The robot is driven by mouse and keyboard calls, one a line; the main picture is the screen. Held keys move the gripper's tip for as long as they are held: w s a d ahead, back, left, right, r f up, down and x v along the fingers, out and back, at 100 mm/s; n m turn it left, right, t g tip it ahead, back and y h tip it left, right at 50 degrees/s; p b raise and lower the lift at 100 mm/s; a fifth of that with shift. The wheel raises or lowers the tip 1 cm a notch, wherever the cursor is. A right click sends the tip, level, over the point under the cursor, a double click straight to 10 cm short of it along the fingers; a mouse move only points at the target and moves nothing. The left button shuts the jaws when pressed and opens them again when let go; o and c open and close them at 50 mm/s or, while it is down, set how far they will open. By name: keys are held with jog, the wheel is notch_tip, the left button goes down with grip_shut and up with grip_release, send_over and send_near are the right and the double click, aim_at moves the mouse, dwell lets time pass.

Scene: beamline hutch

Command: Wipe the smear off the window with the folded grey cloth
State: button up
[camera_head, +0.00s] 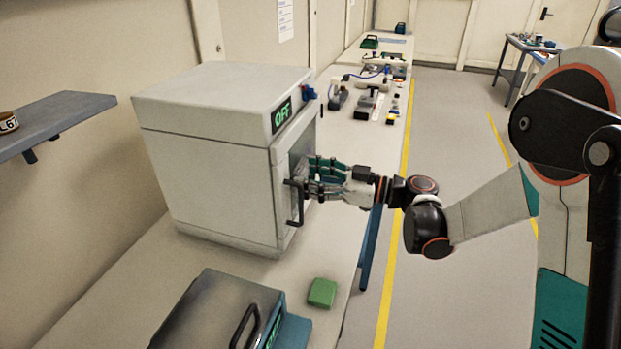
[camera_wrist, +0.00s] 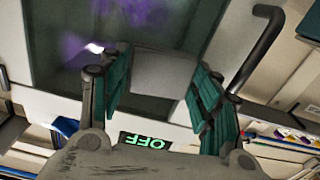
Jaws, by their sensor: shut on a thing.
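The folded grey cloth (camera_wrist: 163,73) is held between the two green-padded fingers of my gripper (camera_wrist: 152,90), which are shut on it. The window (camera_wrist: 60,85) is a dark pane in the front door of the white cabinet (camera_head: 205,195). The purple smear (camera_wrist: 140,10) shows on the pane past the cloth, with another patch to the left of the cloth. In the head view my gripper (camera_head: 314,172) is right at the window, beside the door handle (camera_head: 294,203), and hides most of the pane. The cloth is at the glass; I cannot tell whether it touches.
A lit OFF sign (camera_head: 281,115) is on the cabinet's upper front. A green block (camera_head: 322,293) and a dark case with a handle (camera_head: 215,315) lie on the bench nearer. Several tools stand farther along the bench.

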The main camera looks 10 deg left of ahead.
aim_at(312, 148)
jog(key=shift+w+d+r+b, duration=0.1)
jog(key=shift+w+d, duration=0.1)
jog(key=shift+w, duration=1.8)
jog(key=shift+w+d+f+b, duration=0.15)
jog(key=shift+w+d, duration=0.1)
jog(key=shift+w, duration=1.8)
jog(key=shift+w+d+r+b, duration=0.1)
jog(key=shift+w+d+r, duration=0.1)
jog(key=shift+w, duration=1.8)
jog(key=shift+d, duration=0.1)
jog(key=shift+s+d, duration=0.25)
jog(key=shift+d, duration=1.15)
jog(key=shift+s+d, duration=0.2)
jog(key=shift+d, duration=1.2)
jog(key=d, duration=0.3)
jog(key=shift+s, duration=0.2)
jog(key=shift+d, duration=0.1)
